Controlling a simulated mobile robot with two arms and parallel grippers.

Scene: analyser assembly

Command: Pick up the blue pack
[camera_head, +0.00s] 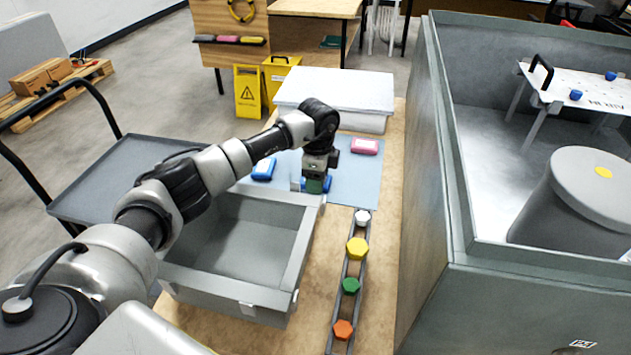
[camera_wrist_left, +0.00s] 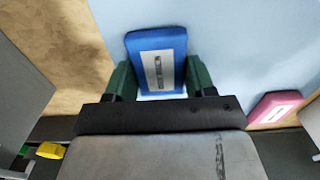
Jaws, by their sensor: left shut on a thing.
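My left gripper (camera_head: 315,186) reaches down over the light blue mat (camera_head: 356,186). It is shut on a blue pack (camera_head: 327,184), most of which the fingers hide in the head view. In the left wrist view the blue pack (camera_wrist_left: 157,57), with a white label, sits between the green fingers of my left gripper (camera_wrist_left: 160,78). I cannot tell whether it touches the mat. A second blue pack (camera_head: 263,170) lies on the mat to the left. My right gripper is not in view.
A pink pack (camera_head: 365,146) lies at the mat's back right. An open grey tray (camera_head: 292,271) stands in front, left of a rail (camera_head: 341,307) with coloured hexagonal pieces. A white box (camera_head: 335,88) is behind the mat. A tall grey housing (camera_head: 435,150) walls off the right.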

